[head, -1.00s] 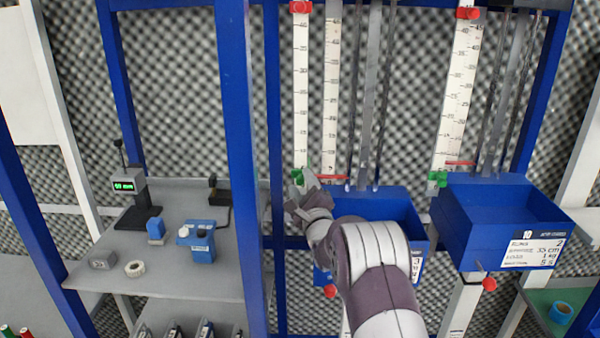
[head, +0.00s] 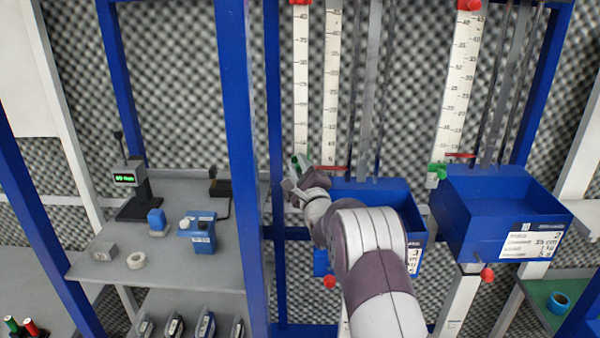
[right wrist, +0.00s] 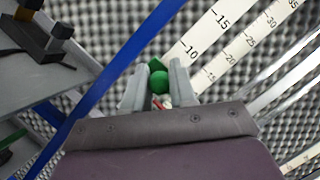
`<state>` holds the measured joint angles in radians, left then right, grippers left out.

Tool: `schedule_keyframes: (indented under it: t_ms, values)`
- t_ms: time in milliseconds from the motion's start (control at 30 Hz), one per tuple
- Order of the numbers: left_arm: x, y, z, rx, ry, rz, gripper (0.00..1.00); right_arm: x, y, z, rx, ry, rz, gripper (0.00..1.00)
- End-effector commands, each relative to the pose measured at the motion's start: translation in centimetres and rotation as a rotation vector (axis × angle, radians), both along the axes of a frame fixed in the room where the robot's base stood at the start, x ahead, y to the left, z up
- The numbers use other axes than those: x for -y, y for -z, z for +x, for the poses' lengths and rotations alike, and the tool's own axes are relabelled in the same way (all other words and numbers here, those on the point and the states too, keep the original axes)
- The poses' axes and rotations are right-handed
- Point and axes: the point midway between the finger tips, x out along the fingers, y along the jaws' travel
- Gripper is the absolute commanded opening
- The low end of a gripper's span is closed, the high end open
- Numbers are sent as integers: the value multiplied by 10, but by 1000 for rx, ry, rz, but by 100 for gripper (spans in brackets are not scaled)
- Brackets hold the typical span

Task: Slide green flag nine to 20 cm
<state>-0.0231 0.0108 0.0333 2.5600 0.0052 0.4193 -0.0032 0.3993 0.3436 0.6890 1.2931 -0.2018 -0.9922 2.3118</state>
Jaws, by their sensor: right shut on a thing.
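The green flag (head: 299,163) sits low on the left white scale (head: 301,95), beside the left blue box. My right gripper (head: 295,186) is at the flag, its arm reaching up across the left blue box. In the right wrist view the two fingers (right wrist: 156,88) are shut on the green flag (right wrist: 158,81), which has a round knob. The flag lies just below the 10 mark of the scale (right wrist: 208,35). The fingers partly hide the flag in the head view. My left gripper is not in view.
A second green flag (head: 437,170) is low on the right scale (head: 457,85), beside another blue box (head: 490,215). Red pointers (head: 330,168) and metal rods stand right of the left scale. A blue post (head: 240,150) and a grey shelf (head: 180,265) are left.

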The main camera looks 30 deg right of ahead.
Motion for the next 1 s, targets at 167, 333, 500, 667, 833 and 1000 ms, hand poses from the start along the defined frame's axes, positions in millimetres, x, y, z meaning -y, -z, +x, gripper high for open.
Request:
schedule_keyframes:
  t_ms: [167, 333, 500, 667, 833, 1000]
  values:
    - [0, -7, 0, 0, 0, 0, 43, 0, -45, -1, 8, 1, -2, 0]
    - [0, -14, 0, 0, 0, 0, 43, 0, -86, -1, 6, 1, -2, 0]
    - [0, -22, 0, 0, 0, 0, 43, 0, -117, 0, 5, 1, -2, 0]
    - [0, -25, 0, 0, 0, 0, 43, 0, -132, 0, 5, 0, -2, 0]
    - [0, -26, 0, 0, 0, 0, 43, 0, -136, 0, 5, 0, -1, 0]
    - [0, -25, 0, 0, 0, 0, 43, 0, -136, 0, 5, 0, -1, 0]
